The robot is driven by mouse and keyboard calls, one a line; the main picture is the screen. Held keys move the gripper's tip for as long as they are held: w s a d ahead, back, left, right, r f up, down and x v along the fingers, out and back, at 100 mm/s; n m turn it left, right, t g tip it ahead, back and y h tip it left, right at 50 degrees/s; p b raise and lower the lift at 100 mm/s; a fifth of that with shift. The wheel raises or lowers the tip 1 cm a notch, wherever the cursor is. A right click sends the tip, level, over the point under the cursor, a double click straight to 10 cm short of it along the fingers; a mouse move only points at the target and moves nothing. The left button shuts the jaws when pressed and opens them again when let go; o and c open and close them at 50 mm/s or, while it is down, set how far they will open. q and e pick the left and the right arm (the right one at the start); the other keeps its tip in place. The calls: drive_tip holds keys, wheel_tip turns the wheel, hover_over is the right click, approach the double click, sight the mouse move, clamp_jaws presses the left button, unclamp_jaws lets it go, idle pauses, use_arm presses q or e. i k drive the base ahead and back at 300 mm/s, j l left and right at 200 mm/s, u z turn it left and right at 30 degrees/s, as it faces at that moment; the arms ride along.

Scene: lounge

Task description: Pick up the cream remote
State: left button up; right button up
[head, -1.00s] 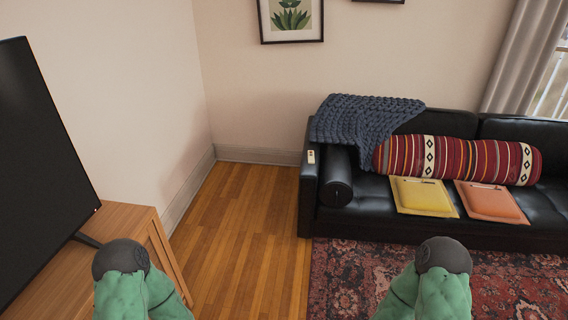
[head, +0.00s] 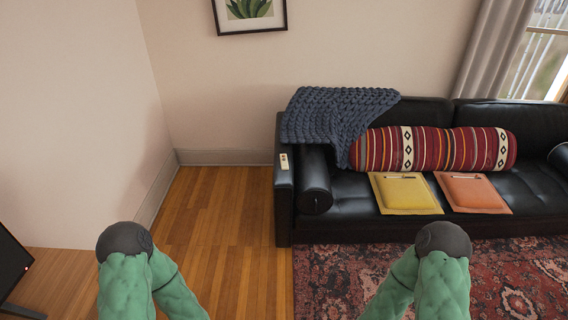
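The cream remote (head: 284,162) is small and pale with dark marks. It lies on top of the left armrest of the black sofa (head: 284,205). Parts of both my arms, green with dark grey rounded joints, show at the bottom of the head view, one on the left and one on the right. Neither gripper can be seen. Nothing of mine is near the remote.
A blue knitted throw (head: 335,112), a striped bolster (head: 432,149), a yellow cushion (head: 404,194) and an orange cushion (head: 472,192) are on the sofa. A wooden cabinet (head: 50,278) with a TV (head: 12,265) stands at left. Wooden floor (head: 212,215) lies clear before the armrest; a patterned rug (head: 510,285) lies right.

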sight(284, 164)
drive_tip(key=i+j, duration=0.25)
drive_tip(key=i, duration=0.15)
drive_tip(key=i+j, duration=0.25)
drive_tip(key=i, duration=0.2)
drive_tip(key=i+j, duration=0.25)
drive_tip(key=i, duration=0.15)
drive_tip(key=i+l+z, duration=0.05)
